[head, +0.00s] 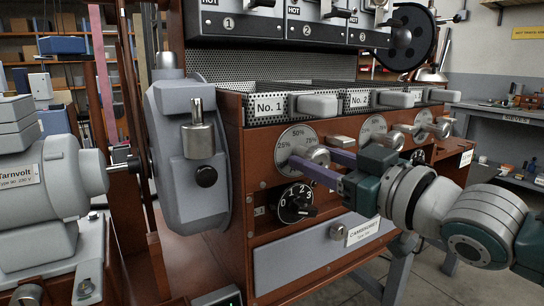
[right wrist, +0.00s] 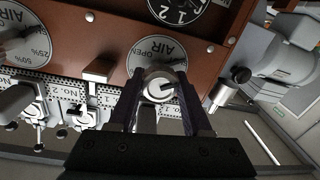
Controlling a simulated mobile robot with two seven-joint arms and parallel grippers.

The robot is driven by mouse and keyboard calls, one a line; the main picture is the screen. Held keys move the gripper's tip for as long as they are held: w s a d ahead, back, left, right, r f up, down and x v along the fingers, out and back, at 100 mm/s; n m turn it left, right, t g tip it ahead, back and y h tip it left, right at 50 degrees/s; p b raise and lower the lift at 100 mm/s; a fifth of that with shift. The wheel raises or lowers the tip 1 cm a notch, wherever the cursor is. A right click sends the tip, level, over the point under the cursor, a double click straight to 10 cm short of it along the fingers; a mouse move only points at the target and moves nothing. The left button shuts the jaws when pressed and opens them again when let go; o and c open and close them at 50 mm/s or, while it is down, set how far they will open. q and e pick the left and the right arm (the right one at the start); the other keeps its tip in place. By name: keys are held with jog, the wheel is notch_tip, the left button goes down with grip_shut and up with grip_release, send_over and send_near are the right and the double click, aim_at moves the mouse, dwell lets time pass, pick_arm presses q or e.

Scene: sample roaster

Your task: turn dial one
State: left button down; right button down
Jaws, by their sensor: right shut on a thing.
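The round air dial (head: 291,142) under the No. 1 tray has a pale face with percent marks and a short metal knob (head: 316,154). In the right wrist view the dial face (right wrist: 146,54) shows upside down, with the knob (right wrist: 158,86) between the fingers. My right gripper (head: 317,163) reaches in from the right and is shut on this knob, one finger on each side; it also shows in the right wrist view (right wrist: 160,100). The fingers hide part of the knob's sides. My left gripper is not in view.
A black numbered dial (head: 296,204) sits just below, above a grey drawer (head: 310,258). A small lever (head: 340,140) and more air dials (head: 373,128) lie to the right. A grey housing (head: 187,140) stands close on the left, beside a grey motor (head: 45,190).

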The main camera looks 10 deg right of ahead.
jog(key=shift+f, duration=0.1)
jog(key=shift+c, duration=1.8)
grip_release()
jog(key=shift+d, duration=0.1)
jog(key=p+v, duration=0.2)
jog(key=v, duration=0.8)
